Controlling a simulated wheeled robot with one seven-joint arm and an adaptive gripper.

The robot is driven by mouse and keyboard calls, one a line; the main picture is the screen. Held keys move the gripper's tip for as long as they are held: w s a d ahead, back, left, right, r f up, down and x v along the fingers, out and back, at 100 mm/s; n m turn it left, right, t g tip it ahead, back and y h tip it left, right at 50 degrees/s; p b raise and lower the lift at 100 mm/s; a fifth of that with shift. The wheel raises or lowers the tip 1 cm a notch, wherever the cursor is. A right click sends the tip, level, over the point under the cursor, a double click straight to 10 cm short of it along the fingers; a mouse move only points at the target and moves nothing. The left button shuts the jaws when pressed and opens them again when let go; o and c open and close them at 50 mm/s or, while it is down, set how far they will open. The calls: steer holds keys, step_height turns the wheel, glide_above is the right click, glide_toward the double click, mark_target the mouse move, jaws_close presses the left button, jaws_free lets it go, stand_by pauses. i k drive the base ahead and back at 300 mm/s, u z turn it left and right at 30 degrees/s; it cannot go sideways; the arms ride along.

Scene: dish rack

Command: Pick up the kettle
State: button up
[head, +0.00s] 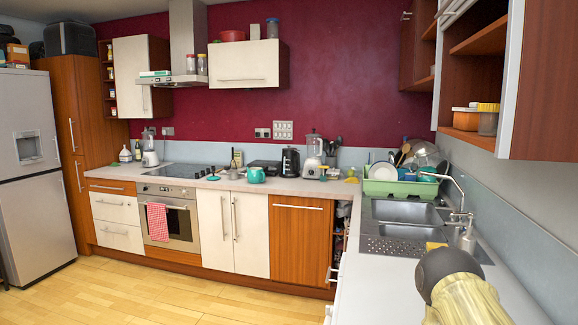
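A dark kettle (290,162) stands upright on the far countertop, against the back wall. It is small in the head view, so its handle and spout are hard to make out. A blender (313,155) stands close on its right, and a low black appliance (265,166) is on its left. My gripper does not show in this view, so its opening and anything in it cannot be seen.
A teal pot (256,175) sits in front and left of the kettle. A green dish rack (400,188) with dishes stands beyond the sink (405,211). Wall cupboards (485,40) overhang the right counter. The wooden floor (190,292) is clear in front of the cabinets.

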mark_target(290, 161)
steer(key=u, duration=1.15)
steer(key=i, duration=6.7)
steer(key=z, duration=2.25)
